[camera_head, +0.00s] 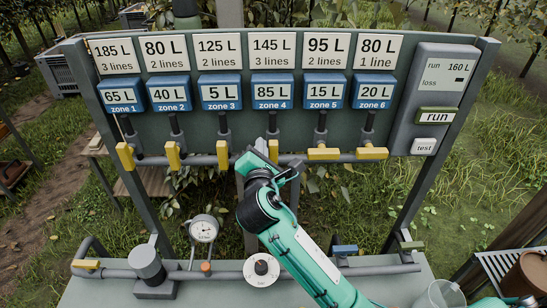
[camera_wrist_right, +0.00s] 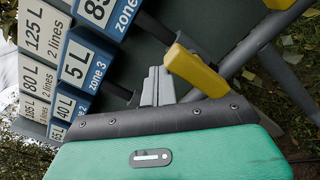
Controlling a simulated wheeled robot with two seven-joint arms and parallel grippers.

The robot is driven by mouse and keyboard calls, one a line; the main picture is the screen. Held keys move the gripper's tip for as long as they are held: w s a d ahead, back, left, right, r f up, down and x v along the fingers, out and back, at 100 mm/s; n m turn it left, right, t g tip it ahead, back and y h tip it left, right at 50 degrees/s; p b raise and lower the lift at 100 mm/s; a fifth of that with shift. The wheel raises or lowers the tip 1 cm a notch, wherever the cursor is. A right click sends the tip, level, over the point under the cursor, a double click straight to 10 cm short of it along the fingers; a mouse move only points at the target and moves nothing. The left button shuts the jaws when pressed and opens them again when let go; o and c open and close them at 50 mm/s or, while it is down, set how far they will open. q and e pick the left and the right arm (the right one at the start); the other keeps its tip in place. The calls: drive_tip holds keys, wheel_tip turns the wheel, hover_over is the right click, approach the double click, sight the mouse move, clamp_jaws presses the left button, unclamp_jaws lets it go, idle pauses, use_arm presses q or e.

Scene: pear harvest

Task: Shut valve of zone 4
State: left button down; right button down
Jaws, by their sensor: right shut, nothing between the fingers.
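The yellow zone 4 valve handle (camera_head: 273,150) hangs upright below the blue zone 4 sign (camera_head: 270,91), which reads 85 L. My right gripper (camera_head: 261,148) is just left of the handle and hides part of the valve. In the right wrist view, the shut fingers (camera_wrist_right: 158,86) are empty and beside the yellow handle (camera_wrist_right: 196,71). I cannot tell whether they touch it. My left gripper is not in view.
Upright handles sit at zone 1 (camera_head: 125,156), zone 2 (camera_head: 173,155) and zone 3 (camera_head: 222,155). The zone 5 handle (camera_head: 323,154) and zone 6 handle (camera_head: 371,153) lie level. A round gauge (camera_head: 204,229) and pipework stand on the grey bench (camera_head: 225,290) below.

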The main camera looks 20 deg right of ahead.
drive_tip(key=shift+s+d+r+p, duration=0.2)
drive_tip(key=shift+d+r+p, duration=0.2)
drive_tip(key=shift+d+p, duration=0.15)
drive_tip(key=shift+s+d+r+p, duration=0.15)
drive_tip(key=shift+d+r+p, duration=0.15)
drive_tip(key=shift+d+p, duration=0.35)
drive_tip(key=shift+f, duration=0.1)
